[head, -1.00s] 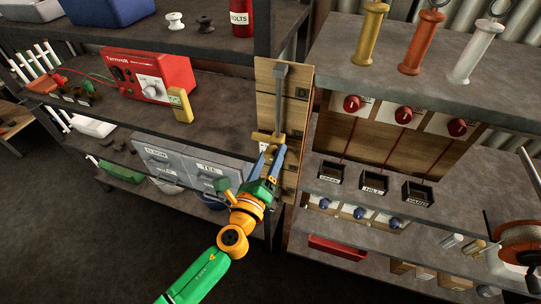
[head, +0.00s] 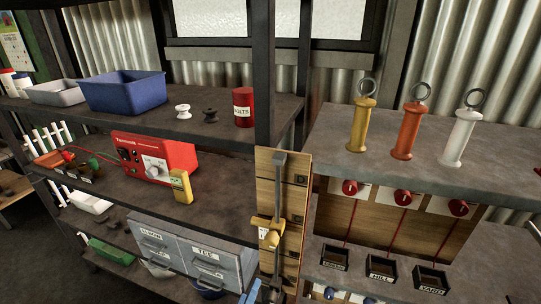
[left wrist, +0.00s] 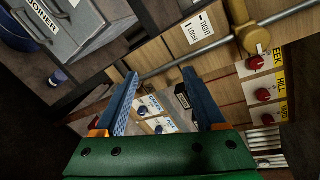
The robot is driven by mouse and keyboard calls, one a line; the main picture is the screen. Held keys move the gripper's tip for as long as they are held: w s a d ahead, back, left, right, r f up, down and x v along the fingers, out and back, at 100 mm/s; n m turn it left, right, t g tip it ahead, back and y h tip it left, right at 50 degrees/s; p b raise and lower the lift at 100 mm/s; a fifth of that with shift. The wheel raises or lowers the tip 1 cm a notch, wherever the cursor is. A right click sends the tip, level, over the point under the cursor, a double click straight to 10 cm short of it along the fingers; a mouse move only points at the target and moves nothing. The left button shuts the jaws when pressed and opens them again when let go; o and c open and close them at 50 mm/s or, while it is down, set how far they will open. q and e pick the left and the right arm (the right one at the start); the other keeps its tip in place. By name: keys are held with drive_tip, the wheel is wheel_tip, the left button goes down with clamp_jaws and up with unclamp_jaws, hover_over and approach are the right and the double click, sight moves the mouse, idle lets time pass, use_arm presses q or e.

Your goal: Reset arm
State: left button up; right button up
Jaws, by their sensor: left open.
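My left gripper (left wrist: 165,105) is open in the left wrist view, with two blue fingers apart and nothing held between them. In the head view only the tips of its blue fingers (head: 256,292) show at the bottom edge, below a yellow slider piece (head: 268,230). That piece sits on a grey upright rod (head: 279,190) fixed to a wooden board (head: 297,205). The rod (left wrist: 190,55) and yellow piece (left wrist: 250,35) also show in the left wrist view, apart from the fingers, near a TIGHT/LOOSE label (left wrist: 200,32). My right gripper is not in view.
The left shelves hold a blue bin (head: 123,93), a red tester box (head: 155,158), a yellow meter (head: 180,186) and grey drawers (head: 190,255). The right shelf holds yellow (head: 361,125), orange (head: 408,132) and white (head: 459,138) ringed handles, with labelled black boxes (head: 381,267) below.

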use_arm(q)
drive_tip(key=s+a+f+n+g+y, duration=0.1)
drive_tip(key=s+a+f+n+g, duration=0.3)
drive_tip(key=f, duration=0.4)
drive_tip(key=s+a+f+n+g+y, duration=0.1)
drive_tip(key=s+a+f+n, duration=0.1)
drive_tip(key=s+f+n, duration=0.45)
drive_tip(key=s+a+f+n+g+y, duration=0.1)
drive_tip(key=s+a+f+n+g, duration=0.2)
drive_tip(key=f, duration=0.6)
drive_tip(key=s+a+f+n+g, duration=0.2)
drive_tip(key=s+n, duration=0.3)
drive_tip(key=s, duration=0.5)
drive_tip(key=s+a+f+n+g, duration=0.2)
drive_tip(key=s+f+n, duration=0.3)
drive_tip(key=s, duration=0.4)
drive_tip(key=shift+s+f+g+y, duration=0.3)
drive_tip(key=shift+s+g, duration=0.1)
drive_tip(key=shift+g, duration=0.4)
